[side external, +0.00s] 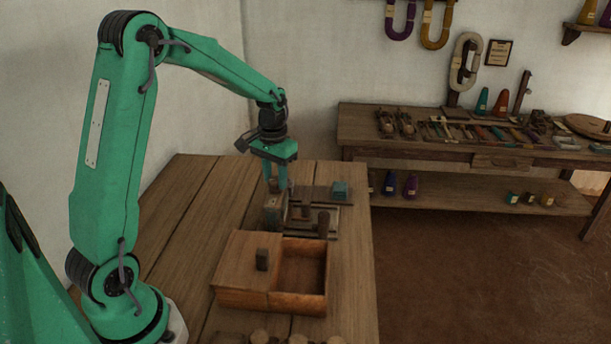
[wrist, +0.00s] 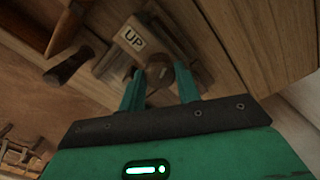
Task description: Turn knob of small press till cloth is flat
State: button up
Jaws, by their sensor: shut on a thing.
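My gripper (side external: 276,185) points down over the small press (side external: 274,213) on the wooden workbench. In the wrist view my two green fingers (wrist: 158,80) are shut on the press's round dark knob (wrist: 155,72), one finger on each side. The press body (wrist: 190,50) shows behind the knob, with a pale label reading "UP" (wrist: 132,38) beside it. I cannot make out any cloth in the press, so whether it is flat cannot be told.
A wooden box (side external: 272,301) with a half lid stands nearer on the bench (side external: 185,215). Dark upright pegs (side external: 323,222) and a teal block (side external: 340,190) are right of the press. A table of tools (side external: 470,160) stands against the back wall.

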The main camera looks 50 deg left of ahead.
aim_at(275, 179)
jog(key=m, duration=0.5)
jog(key=shift+r, duration=0.1)
jog(key=m, duration=0.5)
jog(key=shift+m, duration=0.4)
jog(key=o, duration=1)
jog(key=shift+r, duration=3.9)
jog(key=shift+d, duration=0.1)
